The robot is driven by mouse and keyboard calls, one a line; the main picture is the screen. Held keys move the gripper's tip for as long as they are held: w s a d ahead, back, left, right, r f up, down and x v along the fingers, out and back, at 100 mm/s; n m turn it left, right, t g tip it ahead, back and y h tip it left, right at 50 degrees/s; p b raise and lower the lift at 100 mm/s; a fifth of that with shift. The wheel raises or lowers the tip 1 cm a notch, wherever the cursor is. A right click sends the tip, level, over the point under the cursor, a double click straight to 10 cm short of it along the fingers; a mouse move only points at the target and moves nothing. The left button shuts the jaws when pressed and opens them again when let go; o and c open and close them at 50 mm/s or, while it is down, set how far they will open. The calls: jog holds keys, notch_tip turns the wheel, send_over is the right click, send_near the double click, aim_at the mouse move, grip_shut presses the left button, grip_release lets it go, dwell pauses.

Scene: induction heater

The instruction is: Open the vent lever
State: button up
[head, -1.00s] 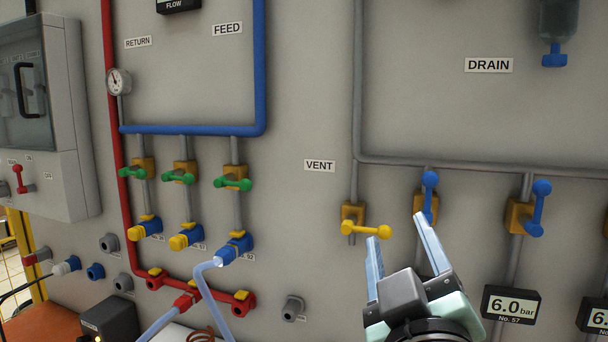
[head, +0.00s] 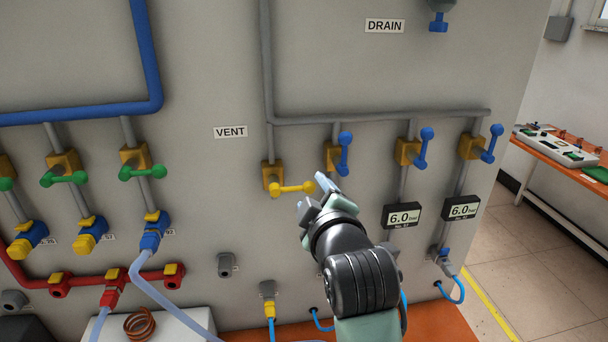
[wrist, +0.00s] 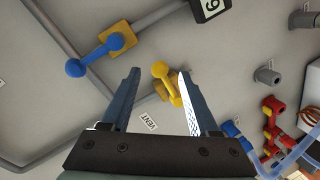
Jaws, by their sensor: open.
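In the wrist view the yellow lever (wrist: 166,80) shows between the two fingertips (wrist: 158,75), closer to the right finger. I cannot tell whether a finger touches it. The valve body is partly hidden behind the lever and right finger there.
Blue-handled valves (head: 344,153) stand just right of the lever; the closest is beside my fingers. Pressure displays (head: 402,216) hang below them. Green-handled valves (head: 143,172) and a clear hose (head: 145,282) are to the left. The panel between VENT and the green valves is bare.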

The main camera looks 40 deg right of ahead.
aim_at(306, 182)
jog(key=p+x, duration=0.2)
jog(key=x, duration=0.5)
jog(key=shift+w, duration=0.1)
grip_shut()
dwell(1.4)
